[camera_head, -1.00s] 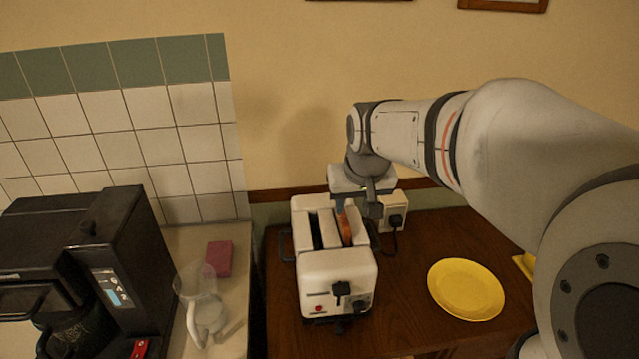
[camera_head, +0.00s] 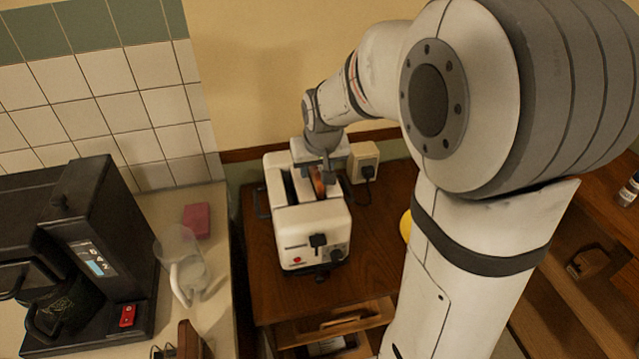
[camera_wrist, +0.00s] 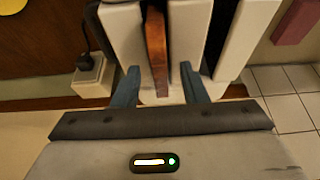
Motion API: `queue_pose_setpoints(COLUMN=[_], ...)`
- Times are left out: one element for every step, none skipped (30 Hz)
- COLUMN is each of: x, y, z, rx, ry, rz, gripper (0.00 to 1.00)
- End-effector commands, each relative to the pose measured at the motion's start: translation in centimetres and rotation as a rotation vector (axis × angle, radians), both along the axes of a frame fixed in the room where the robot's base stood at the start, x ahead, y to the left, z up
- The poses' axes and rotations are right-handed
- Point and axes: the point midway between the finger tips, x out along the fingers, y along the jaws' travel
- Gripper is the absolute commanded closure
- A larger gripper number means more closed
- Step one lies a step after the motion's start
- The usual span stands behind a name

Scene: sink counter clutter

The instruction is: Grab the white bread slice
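A bread slice with a brown-orange edge (camera_head: 318,184) stands upright in the right slot of the white toaster (camera_head: 312,220). In the wrist view the slice (camera_wrist: 156,45) shows edge-on, its near end between my two blue-grey fingers. My gripper (camera_wrist: 161,88) is open, with a finger on each side of the slice and a visible gap to both. In the head view my gripper is over the back of the toaster and its fingertips are hard to make out. The toaster's left slot looks dark and empty.
The toaster stands on a brown wooden cabinet (camera_head: 262,290) by the wall. A socket with a plug (camera_head: 364,165) is close behind on the right. A yellow plate (camera_head: 405,226) is mostly hidden by my arm. A coffee machine (camera_head: 95,240), glass jug (camera_head: 183,270) and pink sponge (camera_head: 197,220) are left.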

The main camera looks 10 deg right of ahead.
Motion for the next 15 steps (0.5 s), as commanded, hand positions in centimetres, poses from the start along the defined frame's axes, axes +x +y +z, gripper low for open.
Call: queue_pose_setpoints(x=[0.00, 0.00, 0.00, -0.01, -0.01, -0.01, -0.01, -0.01, -0.01, -0.02, -0.01, -0.01, -0.01, -0.01, -0.01], y=[0.02, 0.02, 0.03, 0.03, 0.03, 0.04, 0.04, 0.05, 0.05, 0.06, 0.06, 0.06, 0.07, 0.07, 0.07], z=[0.00, 0.01, 0.01, 0.02, 0.02, 0.03, 0.03, 0.03, 0.04, 0.04, 0.04, 0.04, 0.04, 0.04, 0.04], rx=[0.000, 0.000, 0.000, 0.000, 0.000, 0.000, 0.000, 0.000, 0.000, 0.001, 0.001, 0.001, 0.001, 0.001, 0.001], ry=[0.000, 0.000, 0.000, 0.000, 0.000, 0.000, 0.000, 0.000, 0.000, 0.000, 0.000, 0.000, 0.000, 0.000, 0.000], rz=[0.000, 0.000, 0.000, 0.001, 0.001, 0.001, 0.001, 0.001, 0.001, 0.001, 0.001, 0.001, 0.001, 0.001, 0.001], gripper=[0.61, 0.63, 0.67, 0.69, 0.72, 0.75, 0.77, 0.80, 0.83, 0.85, 0.88, 0.91, 0.94, 0.96, 0.99])
